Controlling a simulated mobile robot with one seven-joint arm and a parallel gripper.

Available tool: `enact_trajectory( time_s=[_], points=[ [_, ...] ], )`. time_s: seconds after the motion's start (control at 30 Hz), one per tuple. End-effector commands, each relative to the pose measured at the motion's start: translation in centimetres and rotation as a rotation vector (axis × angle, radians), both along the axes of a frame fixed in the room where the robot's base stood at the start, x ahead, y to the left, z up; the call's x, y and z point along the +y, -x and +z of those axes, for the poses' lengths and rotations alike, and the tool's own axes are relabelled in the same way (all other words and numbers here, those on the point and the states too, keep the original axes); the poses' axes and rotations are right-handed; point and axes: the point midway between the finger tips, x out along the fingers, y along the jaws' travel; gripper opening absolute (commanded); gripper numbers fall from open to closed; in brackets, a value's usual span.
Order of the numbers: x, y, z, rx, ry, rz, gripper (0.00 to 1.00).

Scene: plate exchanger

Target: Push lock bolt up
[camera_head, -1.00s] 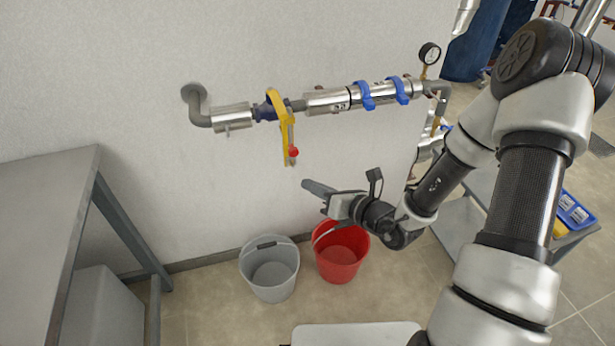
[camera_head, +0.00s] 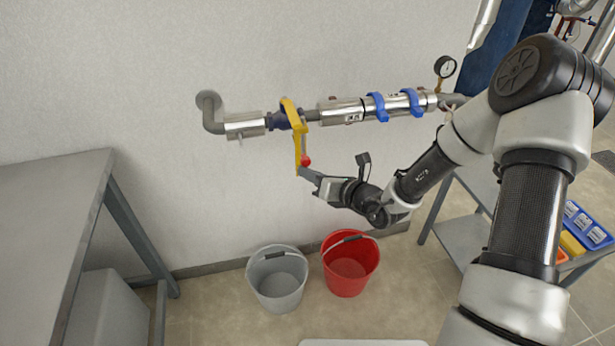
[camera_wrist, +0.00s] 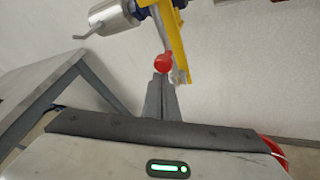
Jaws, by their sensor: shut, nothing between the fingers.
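The lock bolt, seen as a red knob (camera_head: 306,161), sits near the lower end of the yellow valve handle (camera_head: 296,121), which hangs down from the blue valve body on the wall pipe. The red knob also shows in the wrist view (camera_wrist: 163,63), beside the yellow handle (camera_wrist: 172,36). My gripper (camera_head: 302,172) is shut and empty. In the head view its fingertips are just below the red knob. In the wrist view the fingertips (camera_wrist: 161,78) point up at the knob's underside; I cannot tell whether they touch it.
The steel pipe (camera_head: 243,125) runs along the wall, with blue clips (camera_head: 378,107) and a gauge (camera_head: 445,67) to the right. A grey bucket (camera_head: 277,290) and a red bucket (camera_head: 350,275) stand on the floor below. A grey table (camera_head: 50,200) is at left.

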Motion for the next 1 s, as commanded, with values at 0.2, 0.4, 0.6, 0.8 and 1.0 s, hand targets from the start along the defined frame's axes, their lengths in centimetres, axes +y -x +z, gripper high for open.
enact_trajectory(
  time_s=[0.2,0.4,0.6,0.8,1.0],
  points=[
    [0.0,0.0,0.4,0.000,0.000,0.000,0.00],
    [0.0,0.0,3.5,-0.002,0.001,0.000,0.00],
    [0.0,-0.1,5.4,-0.002,0.000,-0.001,0.00],
    [-0.1,-0.2,5.3,-0.007,-0.002,-0.002,0.00],
    [-0.1,-0.3,5.2,-0.010,-0.003,-0.003,0.00]
  ],
)
